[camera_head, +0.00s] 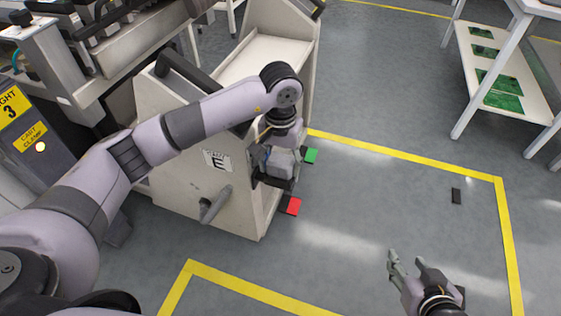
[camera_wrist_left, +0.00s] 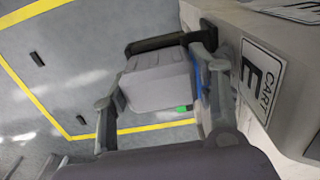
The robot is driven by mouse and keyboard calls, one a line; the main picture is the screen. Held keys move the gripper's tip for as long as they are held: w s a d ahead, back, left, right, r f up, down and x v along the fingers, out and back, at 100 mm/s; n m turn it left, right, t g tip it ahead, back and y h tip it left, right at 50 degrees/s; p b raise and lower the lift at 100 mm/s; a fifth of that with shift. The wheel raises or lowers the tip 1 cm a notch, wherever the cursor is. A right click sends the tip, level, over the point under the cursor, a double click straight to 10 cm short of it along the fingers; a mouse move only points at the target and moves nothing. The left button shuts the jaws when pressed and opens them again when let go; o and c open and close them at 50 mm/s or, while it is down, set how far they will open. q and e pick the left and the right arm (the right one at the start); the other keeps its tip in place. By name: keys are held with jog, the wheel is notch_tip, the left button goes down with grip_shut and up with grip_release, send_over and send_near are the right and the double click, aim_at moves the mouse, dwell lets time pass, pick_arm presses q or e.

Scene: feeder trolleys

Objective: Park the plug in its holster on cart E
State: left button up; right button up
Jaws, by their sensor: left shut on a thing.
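Cart E (camera_head: 180,190) is the cream cart left of centre, with an "E" label on its side panel; the label (camera_wrist_left: 262,80) also shows large in the left wrist view. My left gripper (camera_head: 279,163) is beside the cart's right face, shut on the grey, block-shaped plug (camera_wrist_left: 158,82). A dark bar (camera_wrist_left: 156,43) lies just beyond the plug, close to the cart; I cannot tell whether it is the holster or whether the plug touches it. The arm and gripper hide much of this spot in the head view. My right gripper (camera_head: 408,272) is open and empty above the floor.
A red pedal (camera_head: 291,206) and a green pedal (camera_head: 311,156) stick out low at the cart. A grey lever (camera_head: 216,205) is on its side panel. A shelf with green boards (camera_head: 500,90) stands at upper right. The yellow-marked floor between is mostly clear.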

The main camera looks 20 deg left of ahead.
pick_arm(q)
jog(key=o, duration=1.7)
jog(key=shift+r, duration=4)
jog(key=shift+f, duration=0.15)
